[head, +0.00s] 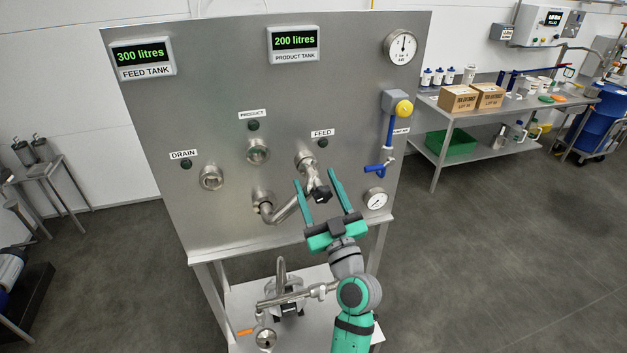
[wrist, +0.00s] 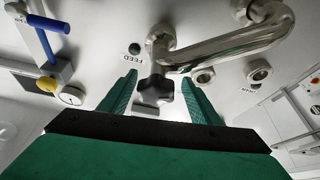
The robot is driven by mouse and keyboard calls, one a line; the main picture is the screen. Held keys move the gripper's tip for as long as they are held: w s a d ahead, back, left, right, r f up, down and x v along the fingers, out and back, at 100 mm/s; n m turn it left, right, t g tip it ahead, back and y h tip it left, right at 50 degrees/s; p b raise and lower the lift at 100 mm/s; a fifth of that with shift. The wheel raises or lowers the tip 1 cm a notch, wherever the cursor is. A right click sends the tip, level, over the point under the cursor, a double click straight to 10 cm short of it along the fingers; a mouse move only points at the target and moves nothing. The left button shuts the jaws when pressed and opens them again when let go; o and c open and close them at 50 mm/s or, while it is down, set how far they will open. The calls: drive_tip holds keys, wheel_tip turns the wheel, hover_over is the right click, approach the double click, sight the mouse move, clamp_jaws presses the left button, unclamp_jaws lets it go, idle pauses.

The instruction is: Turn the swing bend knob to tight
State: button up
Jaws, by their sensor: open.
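The swing bend (head: 287,209) is a curved steel pipe on the panel, running from a lower port up to the FEED port (head: 305,160). Its black star-shaped knob (head: 322,194) sits at the FEED end. In the wrist view the knob (wrist: 156,88) lies between the fingers, and the swing bend (wrist: 235,42) arches above it to the right. My gripper (head: 318,180) is open, with one green finger on each side of the knob. In the wrist view my gripper (wrist: 163,85) shows a gap beside the knob; contact cannot be made out.
The steel panel (head: 200,110) carries a DRAIN port (head: 211,177), a PRODUCT port (head: 257,151) and a blue-handled valve (head: 379,168) to the right. A gauge (head: 375,199) sits right of my gripper. A pump (head: 285,290) stands below on the shelf.

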drive_tip(key=shift+w+d+r, duration=0.1)
drive_tip(key=shift+w+r, duration=0.2)
drive_tip(key=shift+w, duration=0.4)
drive_tip(key=c, duration=1)
drive_tip(key=shift+a, duration=0.3)
drive_tip(key=shift+d, duration=0.1)
